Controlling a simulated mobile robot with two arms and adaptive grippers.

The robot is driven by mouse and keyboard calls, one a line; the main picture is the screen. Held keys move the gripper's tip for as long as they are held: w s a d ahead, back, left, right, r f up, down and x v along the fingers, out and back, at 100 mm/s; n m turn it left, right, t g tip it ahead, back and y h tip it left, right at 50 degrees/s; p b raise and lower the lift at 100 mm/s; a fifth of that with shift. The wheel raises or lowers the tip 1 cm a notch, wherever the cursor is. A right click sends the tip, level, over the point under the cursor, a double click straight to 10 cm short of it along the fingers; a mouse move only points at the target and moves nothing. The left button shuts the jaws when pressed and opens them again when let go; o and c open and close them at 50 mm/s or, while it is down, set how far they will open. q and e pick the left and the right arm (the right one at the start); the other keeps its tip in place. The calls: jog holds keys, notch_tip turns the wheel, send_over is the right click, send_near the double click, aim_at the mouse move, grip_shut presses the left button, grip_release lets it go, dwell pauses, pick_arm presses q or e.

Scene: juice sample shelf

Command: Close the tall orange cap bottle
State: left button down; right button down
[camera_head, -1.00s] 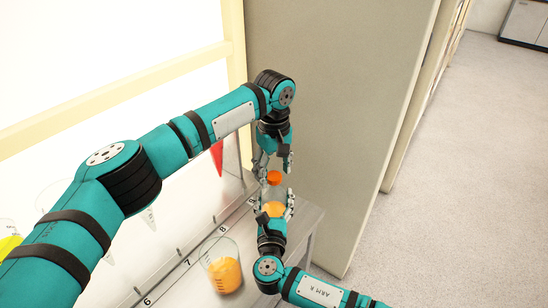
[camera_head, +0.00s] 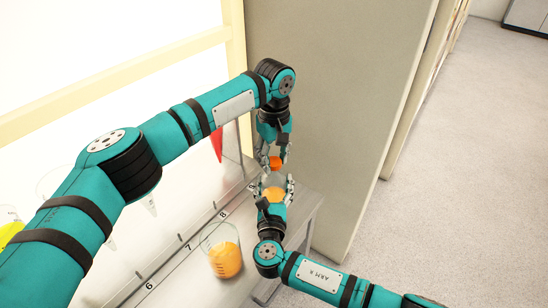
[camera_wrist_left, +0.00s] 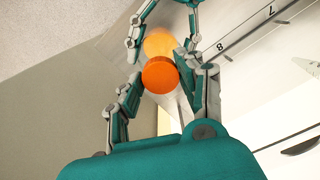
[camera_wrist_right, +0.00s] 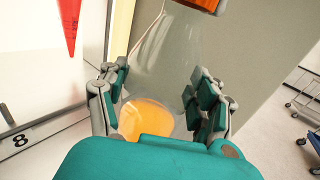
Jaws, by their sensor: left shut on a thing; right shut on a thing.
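The orange cap (camera_head: 274,163) is held between the fingers of my left gripper (camera_head: 274,159). It shows as an orange disc (camera_wrist_left: 160,75) in the left wrist view. The clear glass bottle (camera_wrist_right: 168,62) holds orange liquid (camera_wrist_right: 148,118) in its bottom and narrows upward. My right gripper (camera_head: 274,190) is shut around the bottle's lower body from both sides. The cap (camera_wrist_right: 204,4) is at the bottle's top, cut by the upper edge of the right wrist view. Whether it is fully seated cannot be told.
A red cone-shaped vessel (camera_head: 216,143) is behind, at the left. A tall beige panel (camera_head: 340,90) stands close on the right side of the grippers.

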pick_arm(q)
jog(key=m, duration=0.7)
jog(key=shift+m, duration=0.4)
jog(key=m, duration=0.7)
jog(key=shift+f, duration=0.1)
jog(key=m, duration=1.2)
jog(key=shift+m, duration=0.3)
jog(key=c, duration=0.8)
grip_release()
